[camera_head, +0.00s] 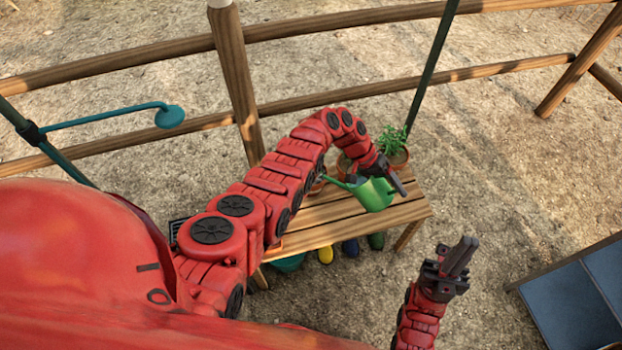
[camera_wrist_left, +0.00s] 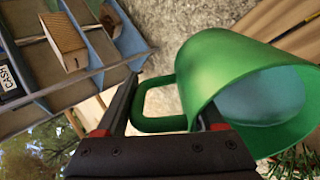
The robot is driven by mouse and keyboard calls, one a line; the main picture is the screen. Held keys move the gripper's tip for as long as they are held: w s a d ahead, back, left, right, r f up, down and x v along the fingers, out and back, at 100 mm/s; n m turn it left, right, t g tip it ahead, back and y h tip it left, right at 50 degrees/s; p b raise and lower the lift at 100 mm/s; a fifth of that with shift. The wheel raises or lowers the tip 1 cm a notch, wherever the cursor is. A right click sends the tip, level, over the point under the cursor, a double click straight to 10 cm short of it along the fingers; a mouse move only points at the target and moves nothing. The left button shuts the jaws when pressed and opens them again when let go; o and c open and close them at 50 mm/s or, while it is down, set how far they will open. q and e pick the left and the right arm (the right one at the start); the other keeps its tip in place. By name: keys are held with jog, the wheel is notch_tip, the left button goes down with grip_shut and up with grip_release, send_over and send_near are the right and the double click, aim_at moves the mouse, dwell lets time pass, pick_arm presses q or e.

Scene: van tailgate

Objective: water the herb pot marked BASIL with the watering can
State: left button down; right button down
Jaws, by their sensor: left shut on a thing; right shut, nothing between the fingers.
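The green watering can (camera_head: 373,196) is at the right part of the slatted wooden bench, its spout pointing left. My left gripper (camera_head: 392,178) is shut on its handle (camera_wrist_left: 150,124). In the left wrist view the can body (camera_wrist_left: 215,70) shows its wide opening with blue water inside. I cannot tell whether the can touches the bench. A leafy herb pot (camera_head: 396,158) stands behind the can. Other terracotta pots (camera_head: 345,166) are partly hidden by my left arm. No BASIL marking is readable. My right gripper (camera_head: 460,258) is shut and empty, away from the bench.
The bench (camera_head: 410,212) has boots (camera_head: 350,247) beneath it. A wooden rail fence (camera_head: 330,100) and green poles (camera_head: 432,65) stand behind, with a teal shower-like head (camera_head: 169,117) at left. A blue-panelled unit (camera_head: 575,310) is at lower right; gravel lies between.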

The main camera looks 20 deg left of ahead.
dwell(0.4)
pick_arm(q)
notch_tip(320, 180, up, 4)
jog(key=y+p, duration=0.2)
jog(key=p, duration=0.3)
jog(key=y+p, duration=0.2)
jog(key=p, duration=0.3)
jog(key=shift+d+f+t, duration=0.1)
jog(key=shift+f+t, duration=0.1)
jog(key=shift+t, duration=0.2)
jog(key=shift+r+y+p, duration=0.2)
jog(key=shift+y+p, duration=0.15)
jog(key=shift+y, duration=0.65)
jog(key=shift+y+b, duration=0.4)
jog(key=shift+r+t+y, duration=0.2)
jog(key=shift+t+y, duration=0.1)
jog(key=shift+y+b, duration=0.4)
jog(key=shift+b, duration=0.25)
jog(key=shift+r, duration=0.35)
